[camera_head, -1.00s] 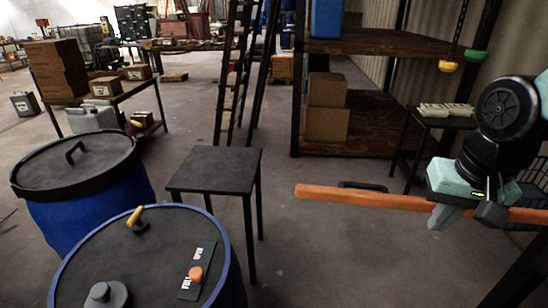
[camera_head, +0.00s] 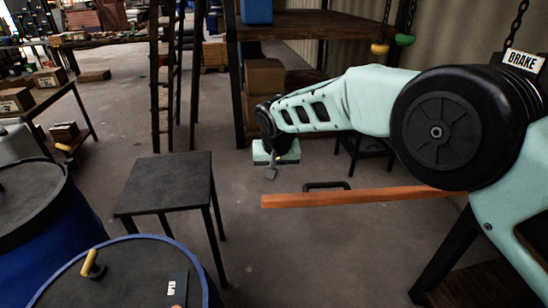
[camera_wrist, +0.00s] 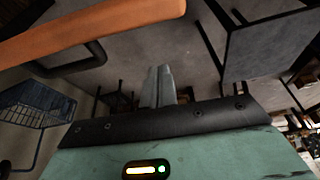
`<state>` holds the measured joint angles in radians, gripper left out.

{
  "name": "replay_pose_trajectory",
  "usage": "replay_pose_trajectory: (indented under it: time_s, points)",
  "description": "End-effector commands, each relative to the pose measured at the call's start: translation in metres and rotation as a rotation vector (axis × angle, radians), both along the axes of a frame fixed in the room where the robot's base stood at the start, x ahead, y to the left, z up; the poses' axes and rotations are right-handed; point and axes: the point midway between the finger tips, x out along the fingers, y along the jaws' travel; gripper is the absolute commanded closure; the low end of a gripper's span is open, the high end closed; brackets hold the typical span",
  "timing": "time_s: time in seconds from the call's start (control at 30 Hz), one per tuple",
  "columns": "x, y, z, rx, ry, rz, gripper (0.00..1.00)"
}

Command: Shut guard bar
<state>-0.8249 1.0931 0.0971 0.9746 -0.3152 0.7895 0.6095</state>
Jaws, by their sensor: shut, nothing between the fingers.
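The guard bar (camera_head: 350,197) is a long orange-brown beam. It sticks out level from the right, and its free end is near mid-picture. A black loop handle (camera_head: 326,185) shows along its far side. My gripper (camera_head: 270,174) is just above and beyond the bar's free end, with its fingers pointing down. In the wrist view the fingers (camera_wrist: 158,86) are shut and empty, apart from the bar (camera_wrist: 90,33) and its handle (camera_wrist: 78,62), which lie up and to the left. My arm hides the bar's right end.
A dark square table (camera_head: 166,185) stands left of the bar. Blue drums with dark lids (camera_head: 125,278) fill the lower left. Shelving (camera_head: 310,25) stands behind my arm. A BRAKE sign (camera_head: 524,61) is at upper right. Open floor lies between table and bar.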

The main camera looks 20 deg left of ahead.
Motion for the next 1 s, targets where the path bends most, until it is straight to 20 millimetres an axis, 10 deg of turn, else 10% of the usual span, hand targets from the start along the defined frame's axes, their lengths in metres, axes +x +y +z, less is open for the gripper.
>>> replay_pose_trajectory:
  time_s: [0.27,1.0]
  points:
    - [0.011,0.005,-0.035,0.000,0.001,-0.001,1.00]
    - [-0.026,-0.012,-0.033,0.001,-0.001,0.000,1.00]
